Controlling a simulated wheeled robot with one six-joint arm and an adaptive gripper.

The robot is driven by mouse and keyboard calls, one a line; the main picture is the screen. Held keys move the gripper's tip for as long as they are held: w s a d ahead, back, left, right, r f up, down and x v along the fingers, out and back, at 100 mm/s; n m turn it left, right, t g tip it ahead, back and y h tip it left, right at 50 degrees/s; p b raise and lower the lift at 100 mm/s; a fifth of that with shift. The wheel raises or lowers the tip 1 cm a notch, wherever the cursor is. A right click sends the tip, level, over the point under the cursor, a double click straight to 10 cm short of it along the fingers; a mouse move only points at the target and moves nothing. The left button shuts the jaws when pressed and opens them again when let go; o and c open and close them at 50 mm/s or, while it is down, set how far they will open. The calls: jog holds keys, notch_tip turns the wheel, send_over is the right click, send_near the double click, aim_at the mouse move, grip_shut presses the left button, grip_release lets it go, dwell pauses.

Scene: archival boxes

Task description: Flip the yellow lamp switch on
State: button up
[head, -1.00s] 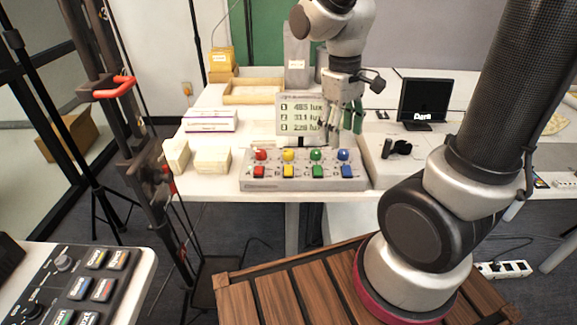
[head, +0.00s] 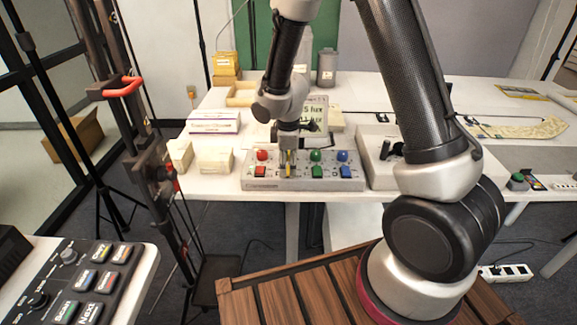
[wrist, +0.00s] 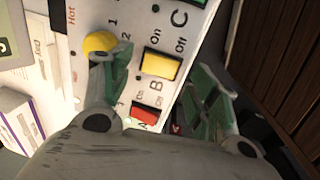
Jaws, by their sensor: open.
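The control box (head: 330,184) stands at the table's front edge, with a row of coloured knobs above a row of coloured switches. The yellow switch (wrist: 160,65) shows in the wrist view near the letter B, with On and Off printed beside it. I cannot tell which way it is set. The yellow knob (wrist: 100,43) is partly behind my left finger. My gripper (wrist: 160,92) is open over the box, its green-padded fingers on either side of the yellow switch's column. In the head view my gripper (head: 288,165) hides most of that column. Contact cannot be told.
The red switch (wrist: 144,113) is close by, and the green switch (head: 317,172) and blue switch (head: 345,172) are to the right. A lux display (head: 316,112) stands behind, partly hidden. White boxes (head: 214,160) lie to the left. A grey device (head: 378,172) stands right.

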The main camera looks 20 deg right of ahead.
jog(key=shift+w+f, duration=0.15)
jog(key=shift+f, duration=0.8)
jog(key=c, duration=1)
jog(key=shift+w+d+g, duration=0.15)
jog(key=shift+d+g, duration=0.05)
jog(key=shift+g, duration=0.1)
jog(key=shift+w+g+y, duration=0.15)
jog(key=shift+g+y, duration=0.15)
jog(key=shift+g, duration=0.5)
jog(key=o, duration=1)
